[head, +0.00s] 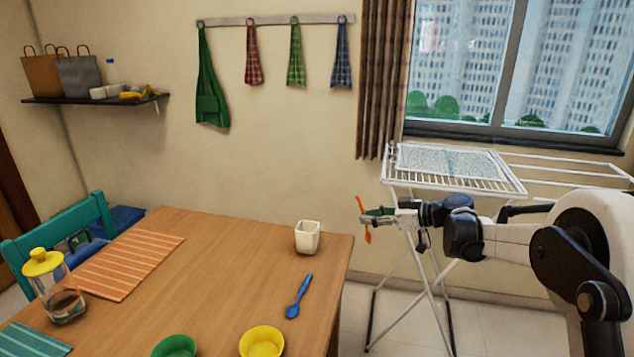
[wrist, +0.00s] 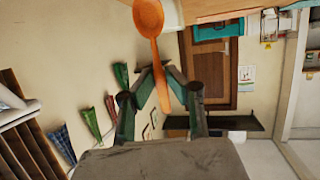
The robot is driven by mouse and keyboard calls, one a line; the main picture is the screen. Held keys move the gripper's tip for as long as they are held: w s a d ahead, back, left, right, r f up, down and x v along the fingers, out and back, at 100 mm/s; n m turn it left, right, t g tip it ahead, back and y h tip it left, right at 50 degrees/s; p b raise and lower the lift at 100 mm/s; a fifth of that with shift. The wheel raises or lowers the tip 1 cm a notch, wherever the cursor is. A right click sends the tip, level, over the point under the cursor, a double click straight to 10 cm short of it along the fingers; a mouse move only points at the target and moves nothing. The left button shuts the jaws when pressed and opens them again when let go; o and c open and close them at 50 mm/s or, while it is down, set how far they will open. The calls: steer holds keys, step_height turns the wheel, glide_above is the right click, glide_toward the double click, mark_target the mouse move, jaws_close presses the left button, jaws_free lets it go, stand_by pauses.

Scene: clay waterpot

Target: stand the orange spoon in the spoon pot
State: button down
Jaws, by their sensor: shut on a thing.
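The orange spoon (head: 367,234) is held up in the air by my gripper (head: 371,215), to the right of the table's right edge in the head view. In the wrist view the spoon's round bowl (wrist: 149,17) is at the top of the picture. Its handle runs between the fingertips of my gripper (wrist: 160,76), which is shut on it. The spoon pot (head: 307,237), a small white squarish cup, stands upright on the table near its back right corner. The spoon is apart from it. A pale thing behind the bowl in the wrist view may be the pot.
The wooden table (head: 225,262) bears a blue spoon (head: 299,297) in front of the pot, a yellow bowl (head: 261,342), a green bowl (head: 174,346), a striped mat (head: 132,262) and a yellow-lidded jar (head: 62,290). A white drying rack (head: 452,180) stands behind my arm.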

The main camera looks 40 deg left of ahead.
steer(key=s+a+r+n+g+y+b, duration=0.1)
steer(key=s+a+r+g, duration=0.1)
steer(key=a+r, duration=0.45)
steer(key=s+a+r+n+g+y+b, duration=0.1)
steer(key=s+a+r+n+g, duration=0.15)
steer(key=a, duration=0.65)
steer(key=shift+m, duration=0.45)
steer(key=shift+d+f+b, duration=0.15)
steer(key=shift+f+b, duration=1.2)
steer(key=shift+f, duration=1.7)
steer(key=shift+d+f+b, duration=0.1)
steer(key=shift+f+b, duration=1.2)
steer(key=shift+f, duration=1.75)
steer(key=c, duration=1.7)
jaws_free()
steer(key=shift+o, duration=0.2)
steer(key=v, duration=1.2)
steer(key=shift+d, duration=0.1)
